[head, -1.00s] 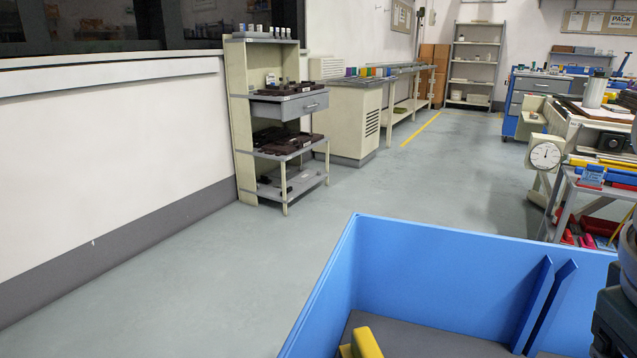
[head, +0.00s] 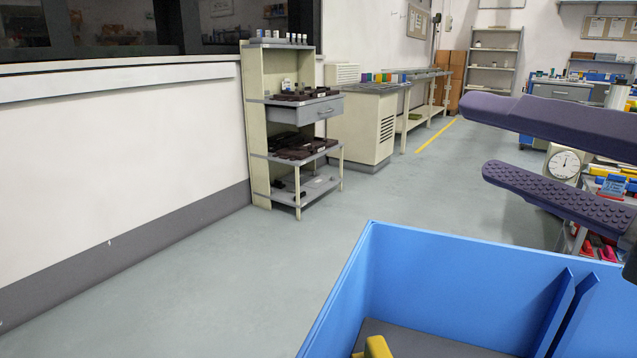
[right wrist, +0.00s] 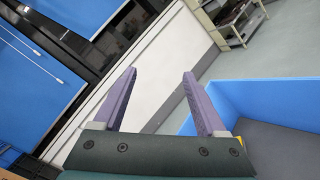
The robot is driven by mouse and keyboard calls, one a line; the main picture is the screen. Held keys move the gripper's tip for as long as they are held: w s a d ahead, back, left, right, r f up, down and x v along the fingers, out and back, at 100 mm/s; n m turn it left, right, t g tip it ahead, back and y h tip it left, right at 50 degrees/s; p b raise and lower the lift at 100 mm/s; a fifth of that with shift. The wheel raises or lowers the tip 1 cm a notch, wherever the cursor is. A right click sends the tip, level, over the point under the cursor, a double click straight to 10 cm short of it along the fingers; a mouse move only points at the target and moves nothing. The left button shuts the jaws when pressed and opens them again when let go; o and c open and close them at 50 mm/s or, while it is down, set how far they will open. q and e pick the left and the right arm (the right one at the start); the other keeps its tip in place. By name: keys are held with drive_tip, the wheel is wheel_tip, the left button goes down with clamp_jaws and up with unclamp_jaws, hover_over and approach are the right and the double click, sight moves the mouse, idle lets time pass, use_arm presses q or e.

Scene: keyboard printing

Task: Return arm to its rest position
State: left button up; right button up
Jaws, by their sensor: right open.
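My right gripper (head: 482,140) reaches in from the right edge of the head view. Its two purple fingers are spread apart with nothing between them. In the right wrist view the same open gripper (right wrist: 160,80) shows two purple fingers with a clear gap, in the air above the floor. It is beyond and above the blue bin (head: 440,270), not touching it. The bin's blue wall (right wrist: 275,105) also shows in the right wrist view. My left gripper does not show.
A cream shelf unit (head: 256,125) with dark trays stands by the left wall. A cabinet (head: 368,125) and long bench stand behind it. A round dial (head: 565,163) and a cluttered cart stand at the right, partly behind my gripper. The floor (head: 400,195) between is clear.

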drive_tip(key=s+d+f+m+g+h, duration=0.3)
drive_tip(key=d+f+m+h, duration=0.75)
drive_tip(key=d+m, duration=0.5)
drive_tip(key=s+d+f+m+g+h, duration=0.2)
drive_tip(key=s+d+f+m+g, duration=0.15)
drive_tip(key=s, duration=0.25)
drive_tip(key=s+d+f+m+g+h, duration=0.2)
drive_tip(key=s+f+m+g, duration=0.15)
drive_tip(key=s, duration=0.25)
drive_tip(key=s+a+f+m+g+y+p, duration=0.1)
drive_tip(key=s+a+m+y, duration=0.2)
drive_tip(key=a, duration=0.5)
drive_tip(key=s+a+f+m+g+y+p, duration=0.1)
drive_tip(key=a+m+y, duration=0.2)
drive_tip(key=a+m, duration=0.35)
wheel_tip(320, 180, up, 62)
drive_tip(key=a+n+p, duration=0.1)
drive_tip(key=n+p, duration=0.1)
drive_tip(key=p, duration=5.9)
drive_tip(key=shift+w+a+f+p, duration=0.2)
drive_tip(key=shift+w+a+p, duration=0.05)
drive_tip(key=shift+p, duration=0.15)
